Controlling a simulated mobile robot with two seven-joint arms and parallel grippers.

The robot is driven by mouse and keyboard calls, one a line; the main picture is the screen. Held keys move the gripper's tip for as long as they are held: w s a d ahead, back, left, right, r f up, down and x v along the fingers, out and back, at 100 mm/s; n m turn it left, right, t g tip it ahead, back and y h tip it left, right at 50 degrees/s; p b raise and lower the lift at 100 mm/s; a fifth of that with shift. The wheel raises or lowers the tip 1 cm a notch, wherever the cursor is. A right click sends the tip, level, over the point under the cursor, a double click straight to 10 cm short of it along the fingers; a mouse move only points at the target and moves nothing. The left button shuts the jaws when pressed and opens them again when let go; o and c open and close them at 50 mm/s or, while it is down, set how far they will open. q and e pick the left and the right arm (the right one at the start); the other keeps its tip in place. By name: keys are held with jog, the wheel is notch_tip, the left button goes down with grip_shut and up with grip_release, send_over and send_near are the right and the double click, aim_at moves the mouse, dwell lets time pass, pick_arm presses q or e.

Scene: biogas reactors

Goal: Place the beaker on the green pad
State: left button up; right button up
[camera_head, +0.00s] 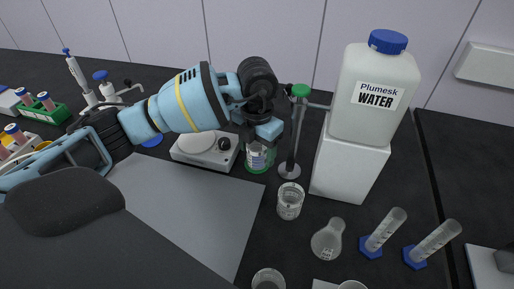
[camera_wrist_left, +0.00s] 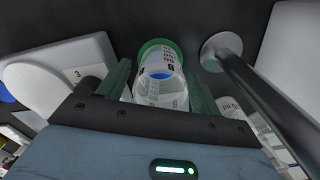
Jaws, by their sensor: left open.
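A clear beaker with printed markings (camera_head: 259,152) stands on the round green pad (camera_head: 255,171) beneath my left gripper (camera_head: 268,133). The gripper and its wrist partly hide the beaker's upper part in the head view. In the left wrist view the beaker (camera_wrist_left: 158,92) is between the two fingers of my open left gripper (camera_wrist_left: 158,72), with one finger on each side. The green pad's rim (camera_wrist_left: 150,45) shows past the beaker there. Whether the fingers touch the glass cannot be told. My right gripper is not in view.
A white stirrer plate (camera_head: 195,150) is left of the pad. A stand with a metal rod (camera_head: 294,140) is close on the right. A white water container (camera_head: 365,110) stands on a white block. Another beaker (camera_head: 290,203) and a flask (camera_head: 327,240) are nearer the front.

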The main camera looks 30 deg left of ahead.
pick_arm(q)
notch_tip(320, 180, up, 12)
jog(key=shift+r+p, duration=0.15)
jog(key=shift+p, duration=0.15)
jog(key=shift+c, duration=0.2)
dwell(1.1)
